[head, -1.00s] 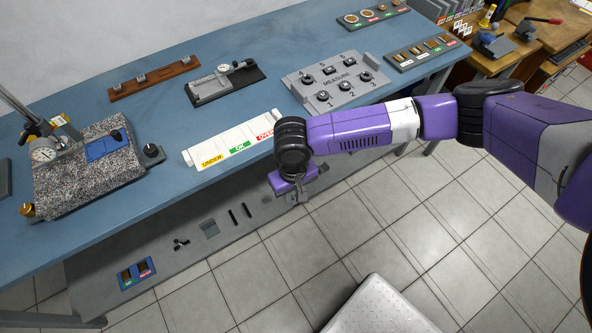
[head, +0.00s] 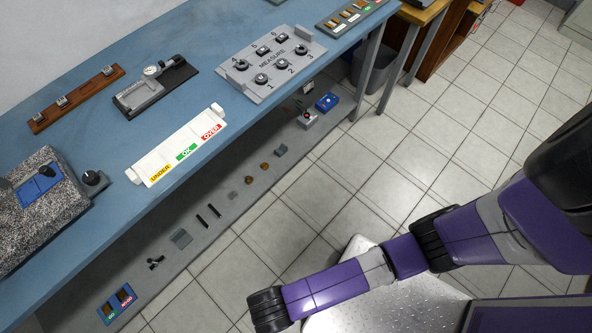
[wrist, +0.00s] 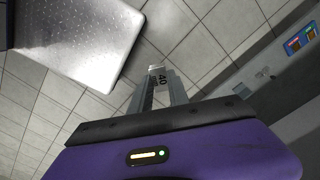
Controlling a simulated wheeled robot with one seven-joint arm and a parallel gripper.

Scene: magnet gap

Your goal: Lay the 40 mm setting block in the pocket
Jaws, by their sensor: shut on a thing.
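In the wrist view my gripper (wrist: 158,82) is shut on a small pale grey block (wrist: 157,70) marked 40, held between the two fingertips. Tiled floor lies behind the block, and it is clear of any bench. In the head view my arm (head: 325,289) reaches low across the bottom of the picture; the fingers and block are not visible there. I cannot make out which recess is the pocket. The granite plate (head: 32,222) with a blue pad (head: 38,188) stands at the left on the blue bench, partly cut off by the picture edge.
The blue bench (head: 112,139) holds a white UNDER/OK/OVER tray (head: 150,165), a MEASURE plate (head: 250,85), a gauge fixture (head: 152,90) and a wooden rack (head: 78,101). A lower shelf (head: 219,213) carries small parts. A metal-topped platform (head: 408,302) stands near my arm; tiled floor is open at right.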

